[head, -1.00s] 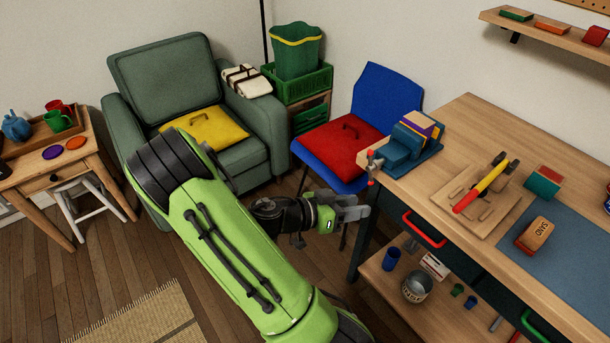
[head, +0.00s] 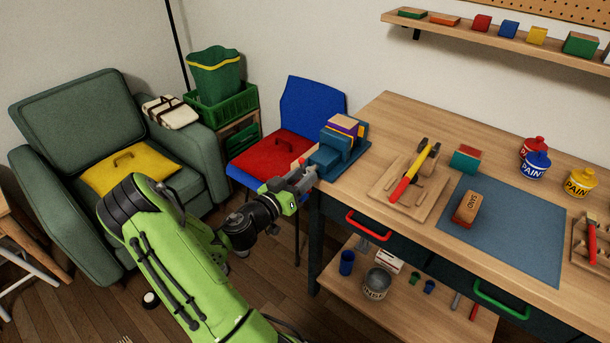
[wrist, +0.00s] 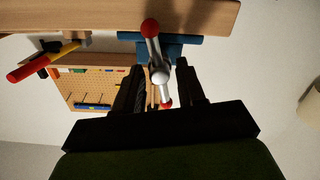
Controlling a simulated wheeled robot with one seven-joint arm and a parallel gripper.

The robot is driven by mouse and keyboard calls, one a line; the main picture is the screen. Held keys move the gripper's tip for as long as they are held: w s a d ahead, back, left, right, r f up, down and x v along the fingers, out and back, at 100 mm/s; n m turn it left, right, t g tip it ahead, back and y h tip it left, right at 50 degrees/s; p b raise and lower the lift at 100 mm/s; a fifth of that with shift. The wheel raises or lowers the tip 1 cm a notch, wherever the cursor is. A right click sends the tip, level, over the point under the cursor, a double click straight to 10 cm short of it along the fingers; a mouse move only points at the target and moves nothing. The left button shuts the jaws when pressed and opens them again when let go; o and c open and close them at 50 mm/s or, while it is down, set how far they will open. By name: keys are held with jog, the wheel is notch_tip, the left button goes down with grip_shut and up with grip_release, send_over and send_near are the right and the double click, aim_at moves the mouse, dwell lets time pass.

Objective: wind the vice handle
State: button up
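The blue vice (head: 328,158) is at the workbench's near left corner, with a purple and yellow block in its jaws. Its handle, a silver bar with red ball ends, shows in the wrist view (wrist: 156,52), tilted slightly, one ball up near the bench edge and one down. My gripper (head: 303,178) is at the vice's front, hiding most of the handle in the head view. In the wrist view my gripper (wrist: 162,72) is open, its dark fingers on either side of the handle's lower part. I cannot tell whether they touch it.
The workbench (head: 385,115) carries a wooden board (head: 408,190) with a hammer, a sanding block (head: 466,207) and paint pots. A red drawer handle (head: 370,226) juts out below the top. A blue chair (head: 312,110) with a red cushion stands close behind my gripper.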

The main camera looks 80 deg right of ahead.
jog(key=shift+x, duration=0.95)
grip_shut()
jog(key=shift+n, duration=0.3)
